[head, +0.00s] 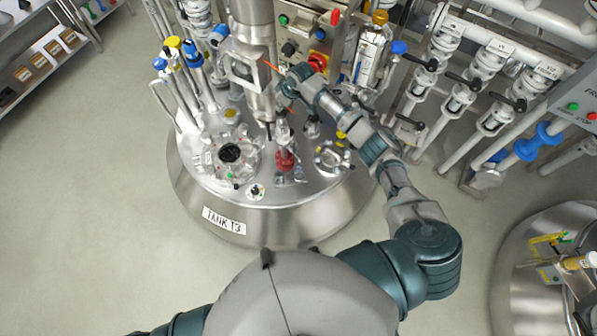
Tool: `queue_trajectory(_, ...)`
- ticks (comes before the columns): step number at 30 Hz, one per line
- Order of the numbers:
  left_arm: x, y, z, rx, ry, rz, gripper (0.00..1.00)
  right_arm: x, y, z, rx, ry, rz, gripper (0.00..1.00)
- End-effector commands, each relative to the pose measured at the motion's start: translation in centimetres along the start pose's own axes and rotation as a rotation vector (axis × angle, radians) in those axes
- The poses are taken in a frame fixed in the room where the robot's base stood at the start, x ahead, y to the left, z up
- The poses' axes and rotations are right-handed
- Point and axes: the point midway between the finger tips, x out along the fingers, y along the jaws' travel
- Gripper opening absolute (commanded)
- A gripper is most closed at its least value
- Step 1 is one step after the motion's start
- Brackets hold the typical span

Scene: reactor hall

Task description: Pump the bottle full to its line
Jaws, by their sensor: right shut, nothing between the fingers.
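My right arm reaches from the lower right over the tank marked TANK T3 (225,220). Its gripper (283,84) is shut and empty, close beside the tall metal column (257,75) on the tank. The fingertips are small and partly lost against the fittings. A red fitting (284,161) with a pale upper part stands on the tank lid below the gripper. A clear cylinder with an amber cap (379,17) stands upright at the back right, apart from the gripper. I cannot tell which item is the bottle, and no fill line is readable. My left gripper is out of view.
A control panel (300,47) with knobs and a red-and-yellow switch stands just behind the gripper. Valve pipes with black handles (470,82) fill the right. Blue-topped fittings (190,52) crowd the lid's left. Another tank (515,270) is lower right. Floor at left is clear.

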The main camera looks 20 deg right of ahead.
Motion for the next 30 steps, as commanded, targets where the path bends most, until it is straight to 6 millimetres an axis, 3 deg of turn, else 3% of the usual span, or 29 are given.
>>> queue_trajectory(18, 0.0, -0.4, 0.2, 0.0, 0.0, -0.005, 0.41, 0.1, 0.0, 0.1, 0.0, -0.001, 0.0, 0.0)
queue_trajectory(30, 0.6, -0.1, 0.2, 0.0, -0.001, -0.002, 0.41, 1.4, 0.0, 0.7, 0.001, -0.002, 0.0, 0.0)
